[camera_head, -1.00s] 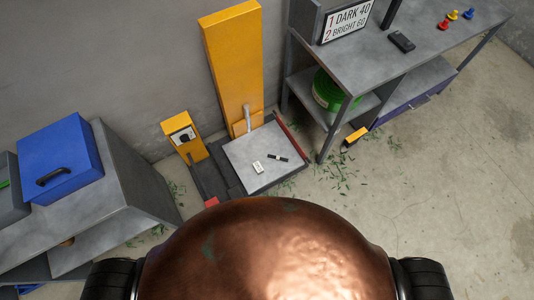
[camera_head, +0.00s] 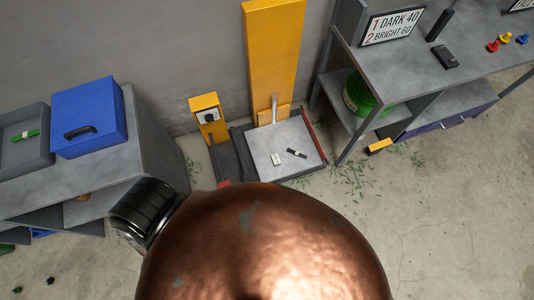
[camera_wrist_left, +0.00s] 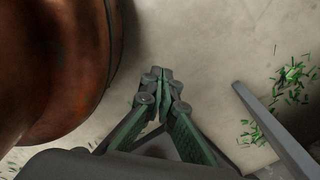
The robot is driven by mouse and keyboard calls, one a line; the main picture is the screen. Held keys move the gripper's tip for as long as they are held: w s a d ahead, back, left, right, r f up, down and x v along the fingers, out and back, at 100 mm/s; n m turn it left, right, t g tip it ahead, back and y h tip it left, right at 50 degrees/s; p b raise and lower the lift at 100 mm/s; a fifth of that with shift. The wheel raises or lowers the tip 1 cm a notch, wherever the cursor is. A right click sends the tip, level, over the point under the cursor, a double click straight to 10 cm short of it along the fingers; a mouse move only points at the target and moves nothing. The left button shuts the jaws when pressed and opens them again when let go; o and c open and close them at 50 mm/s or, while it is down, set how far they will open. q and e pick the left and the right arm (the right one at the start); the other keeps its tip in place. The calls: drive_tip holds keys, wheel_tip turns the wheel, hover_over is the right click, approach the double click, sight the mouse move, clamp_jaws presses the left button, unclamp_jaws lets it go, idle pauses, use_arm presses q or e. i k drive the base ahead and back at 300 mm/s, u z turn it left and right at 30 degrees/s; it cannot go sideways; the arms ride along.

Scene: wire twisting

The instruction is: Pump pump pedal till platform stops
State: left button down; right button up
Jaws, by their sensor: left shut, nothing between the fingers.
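The platform (camera_head: 284,143) is a grey plate on a low dark base in front of a tall yellow column (camera_head: 273,60). It sits low near the floor. A small white item (camera_head: 277,159) and a dark stick (camera_head: 296,153) lie on it. A red end (camera_head: 224,184), perhaps the pedal, shows at the base's front left; my copper body hides what lies in front of it. My left gripper (camera_wrist_left: 158,74) is shut and empty in the left wrist view, above bare floor beside my body. Neither gripper shows in the head view.
A short yellow post (camera_head: 207,117) stands left of the platform. A grey cabinet with a blue box (camera_head: 88,117) is at left, and a grey table (camera_head: 420,70) at right. A grey bar (camera_wrist_left: 275,130) is close right of my left gripper. Open floor lies at right.

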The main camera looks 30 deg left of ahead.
sight(248, 178)
drive_tip(key=z, duration=0.35)
drive_tip(key=k, duration=1.2)
drive_tip(key=u, duration=0.4)
drive_tip(key=k, duration=0.7)
drive_tip(key=u, duration=0.85)
drive_tip(key=i, duration=0.55)
drive_tip(key=u, duration=0.05)
